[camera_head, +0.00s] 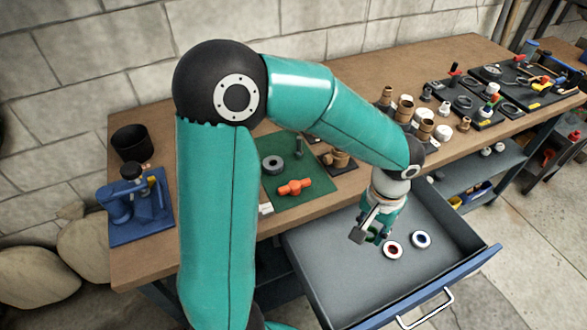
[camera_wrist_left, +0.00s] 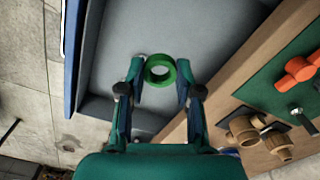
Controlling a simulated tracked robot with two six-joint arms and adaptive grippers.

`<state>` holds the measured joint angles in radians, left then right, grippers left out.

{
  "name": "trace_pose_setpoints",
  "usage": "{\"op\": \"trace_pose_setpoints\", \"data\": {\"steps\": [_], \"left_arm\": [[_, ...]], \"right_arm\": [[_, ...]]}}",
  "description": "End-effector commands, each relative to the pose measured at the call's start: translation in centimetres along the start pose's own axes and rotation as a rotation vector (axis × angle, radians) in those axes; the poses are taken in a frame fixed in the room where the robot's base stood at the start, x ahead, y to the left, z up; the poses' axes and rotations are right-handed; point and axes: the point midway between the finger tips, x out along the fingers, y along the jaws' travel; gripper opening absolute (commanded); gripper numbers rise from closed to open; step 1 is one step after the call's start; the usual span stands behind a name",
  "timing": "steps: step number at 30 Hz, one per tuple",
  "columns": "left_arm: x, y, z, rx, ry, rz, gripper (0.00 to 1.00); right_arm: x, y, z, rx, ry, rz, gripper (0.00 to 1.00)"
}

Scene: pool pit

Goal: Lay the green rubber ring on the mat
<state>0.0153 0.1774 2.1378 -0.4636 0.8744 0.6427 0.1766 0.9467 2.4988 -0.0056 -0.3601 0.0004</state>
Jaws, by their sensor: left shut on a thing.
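The green rubber ring (camera_wrist_left: 160,70) is between the fingertips of my left gripper (camera_wrist_left: 159,76) in the left wrist view. The gripper is shut on it, above the open grey drawer. In the head view my left gripper (camera_head: 372,234) hangs over the drawer, and the ring is mostly hidden by its fingers. The green mat (camera_head: 319,181) lies on the bench, left of the gripper and behind the drawer. A dark grey ring (camera_head: 272,164), an orange fitting (camera_head: 294,187) and a bolt (camera_head: 298,148) are on it. My right gripper is out of view.
The open drawer (camera_head: 345,290) holds a white ring with a red centre (camera_head: 392,250) and one with a blue centre (camera_head: 421,240). Brown fittings (camera_head: 338,159) stand beside the mat. A blue vise (camera_head: 132,200) and a black cup (camera_head: 131,143) stand at the bench's left end.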

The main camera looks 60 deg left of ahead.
Motion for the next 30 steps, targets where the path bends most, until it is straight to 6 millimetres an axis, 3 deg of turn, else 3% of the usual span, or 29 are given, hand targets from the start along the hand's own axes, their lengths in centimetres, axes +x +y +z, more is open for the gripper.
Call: {"op": "trace_pose_setpoints", "data": {"steps": [5, 11, 17, 21, 27, 30], "left_arm": [[-4.0, -0.6, -3.8, -0.146, 0.004, 0.003, 0.2], [-9.0, -4.9, -9.1, -0.423, 0.002, 0.001, 0.2], [-13.0, -12.0, -13.0, -0.712, 0.0, -0.001, 0.2], [-15.1, -18.0, -14.3, -0.908, -0.002, -0.002, 0.2], [-16.6, -26.7, -14.4, -1.139, -0.004, -0.003, 0.2], [-16.8, -29.8, -14.0, -1.209, -0.005, -0.003, 0.2]], "right_arm": [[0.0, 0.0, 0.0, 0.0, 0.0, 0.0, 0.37], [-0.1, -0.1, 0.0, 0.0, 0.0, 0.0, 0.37], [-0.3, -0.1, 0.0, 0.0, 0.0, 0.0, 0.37], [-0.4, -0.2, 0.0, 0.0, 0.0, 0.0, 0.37], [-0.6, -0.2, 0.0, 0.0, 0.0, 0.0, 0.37], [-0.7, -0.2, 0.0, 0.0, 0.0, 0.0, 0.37]]}}
